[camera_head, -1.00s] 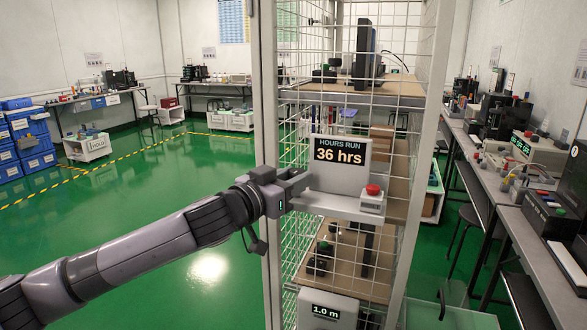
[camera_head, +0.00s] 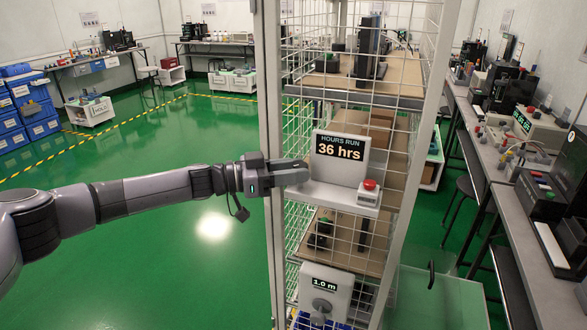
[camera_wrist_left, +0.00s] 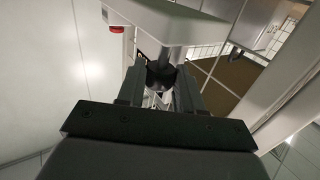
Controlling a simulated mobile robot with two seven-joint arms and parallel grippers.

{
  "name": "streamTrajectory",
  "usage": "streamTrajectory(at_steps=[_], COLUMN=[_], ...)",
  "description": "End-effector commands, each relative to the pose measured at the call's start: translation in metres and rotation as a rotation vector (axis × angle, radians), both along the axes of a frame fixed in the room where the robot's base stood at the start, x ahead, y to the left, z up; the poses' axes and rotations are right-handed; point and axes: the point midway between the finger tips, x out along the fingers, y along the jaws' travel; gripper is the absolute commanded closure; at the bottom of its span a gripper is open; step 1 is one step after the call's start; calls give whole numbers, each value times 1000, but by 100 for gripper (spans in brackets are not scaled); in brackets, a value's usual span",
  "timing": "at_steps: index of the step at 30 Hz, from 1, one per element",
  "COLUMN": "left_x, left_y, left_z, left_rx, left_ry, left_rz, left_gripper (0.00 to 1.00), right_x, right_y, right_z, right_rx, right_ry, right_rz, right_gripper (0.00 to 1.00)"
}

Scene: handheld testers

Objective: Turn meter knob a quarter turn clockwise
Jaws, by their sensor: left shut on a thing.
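The hours-run meter (camera_head: 340,160), a grey unit reading "36 hrs" with a red button (camera_head: 370,185), is at the front of the wire-mesh rack. My left gripper (camera_head: 302,172) is at its left side, arm nearly level. In the left wrist view, the gripper (camera_wrist_left: 160,82) is shut on a dark round knob (camera_wrist_left: 160,72) beside the meter's pale body (camera_wrist_left: 165,18). The gripper hides this knob in the head view, and its turn angle cannot be read. A second meter (camera_head: 340,283), reading "1.0 m", sits lower with a grey knob (camera_head: 321,307). My right gripper is not in view.
The wire-mesh rack (camera_head: 272,120) has an upright post close to my left gripper. A bench with instruments (camera_head: 500,170) runs along the right. Blue bins (camera_head: 30,115) stand at the far left.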

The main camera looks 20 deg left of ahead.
Motion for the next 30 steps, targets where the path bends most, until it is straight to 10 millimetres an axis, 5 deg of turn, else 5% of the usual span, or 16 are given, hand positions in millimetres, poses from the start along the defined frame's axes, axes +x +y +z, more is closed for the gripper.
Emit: streamTrajectory(at_steps=[30], left_x=[6], left_y=[1], left_z=[-3], left_rx=[-1], left_ry=[0], left_rz=[-382], left_gripper=[95], right_x=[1], right_y=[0], right_z=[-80], right_rx=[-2], right_ry=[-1], right_rz=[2], right_gripper=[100])
